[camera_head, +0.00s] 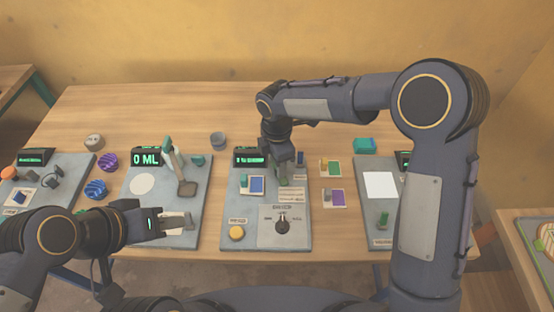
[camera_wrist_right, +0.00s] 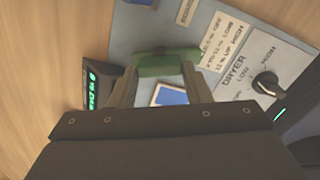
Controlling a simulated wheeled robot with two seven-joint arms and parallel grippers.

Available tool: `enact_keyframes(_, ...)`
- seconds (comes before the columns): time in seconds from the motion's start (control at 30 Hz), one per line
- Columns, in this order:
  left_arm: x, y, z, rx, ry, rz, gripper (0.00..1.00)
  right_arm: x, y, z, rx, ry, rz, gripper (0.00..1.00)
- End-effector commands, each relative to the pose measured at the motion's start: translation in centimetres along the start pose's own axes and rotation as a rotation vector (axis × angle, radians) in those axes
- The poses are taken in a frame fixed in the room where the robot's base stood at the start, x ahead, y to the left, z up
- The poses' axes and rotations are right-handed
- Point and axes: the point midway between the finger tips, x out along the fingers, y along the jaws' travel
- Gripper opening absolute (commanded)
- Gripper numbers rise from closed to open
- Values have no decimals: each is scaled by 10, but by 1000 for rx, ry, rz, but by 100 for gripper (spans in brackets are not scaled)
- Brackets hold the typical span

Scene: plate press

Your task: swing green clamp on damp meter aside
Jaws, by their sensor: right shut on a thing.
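The damp meter is a grey-blue board (camera_head: 235,211) with a lit green display (camera_head: 250,157) and a dryer dial (camera_head: 282,227). Its green clamp (camera_wrist_right: 168,62) lies across the fingertips of my right gripper (camera_wrist_right: 157,75) in the right wrist view. My right gripper (camera_head: 285,172) is shut on the clamp, low over the upper right part of the board. The clamp also shows just below the fingers in the head view (camera_head: 284,182). A white card with a blue patch (camera_head: 256,185) lies left of it. My left gripper (camera_head: 176,226) hovers over the neighbouring board; its finger gap is unclear.
Loose sample cards (camera_head: 331,167) lie right of the meter, with a teal block (camera_head: 364,145) behind. A board with a 0 ML display (camera_head: 147,158) stands to the left, near purple and blue knobs (camera_head: 108,161). A grey cup (camera_head: 217,140) stands behind. My right arm hides part of the right board.

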Motion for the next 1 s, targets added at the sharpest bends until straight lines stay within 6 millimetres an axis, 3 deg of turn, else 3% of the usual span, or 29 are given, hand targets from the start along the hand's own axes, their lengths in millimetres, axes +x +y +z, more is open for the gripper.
enact_keyframes(0.37, 0, 0, 0, 0, 0, 0, 34, -1, 1, 0, -9, -1, 4, 21)
enact_keyframes(0.4, 0, 0, 0, 0, 0, 0, 34, -1, 1, 0, -9, -2, 4, 48)
enact_keyframes(0.53, 0, 0, 0, 0, 0, 0, 34, -1, 1, 0, -8, -1, 3, 65)
enact_keyframes(0.83, 0, 0, 0, 0, 0, 0, 34, -2, 0, 0, -6, -1, 2, 65)
enact_keyframes(1.0, 2, -1, 1, 0, 0, 0, 34, -20, 1, 0, -5, -1, 6, 65)
